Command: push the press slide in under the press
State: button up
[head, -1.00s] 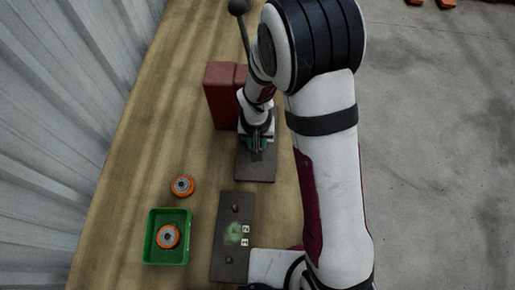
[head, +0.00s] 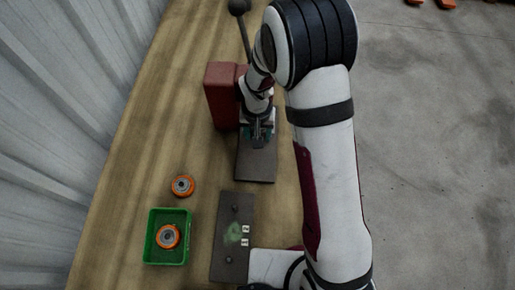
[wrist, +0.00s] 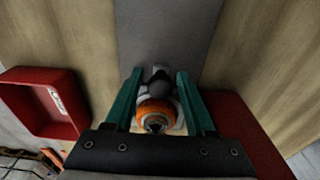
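My gripper (head: 258,133) is low over the grey plate (head: 256,167), beside the red press body (head: 221,95). In the wrist view, its two teal fingers (wrist: 159,74) are apart. Between them are a dark rounded knob (wrist: 160,88) and an orange-ringed part (wrist: 155,112) with white around it, which seem to be on the press slide. Gaps show between the fingertips and the knob. The slide itself is mostly hidden by my gripper, so how far it is under the press cannot be told. The press lever (head: 243,35) stands up with a black ball on top.
A green tray (head: 153,252) holds an orange-ringed wheel, and another wheel (head: 183,186) lies behind it on the bench. A dark plate (head: 231,268) with a peg and numbered tags lies nearer. A red bin (wrist: 20,80) is at left in the wrist view.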

jog(key=shift+w+r, duration=0.15)
jog(key=shift+w, duration=0.4)
notch_tip(320, 180, up, 5)
jog(key=shift+s+r, duration=0.1)
jog(key=shift+r, duration=0.1)
jog(key=shift+s+r, duration=0.1)
jog(key=shift+r, duration=0.3)
jog(key=shift+r, duration=0.15)
jog(key=s+d+r+m, duration=0.2)
jog(key=s+d+r, duration=0.35)
jog(key=s, duration=0.25)
jog(key=s+d+r+m, duration=0.2)
jog(key=s+d+r, duration=0.2)
jog(key=s+r, duration=0.3)
jog(key=s+r+m+g+y, duration=0.1)
jog(key=s, duration=0.8)
jog(key=shift+m+y, duration=0.3)
jog(key=shift+y, duration=0.1)
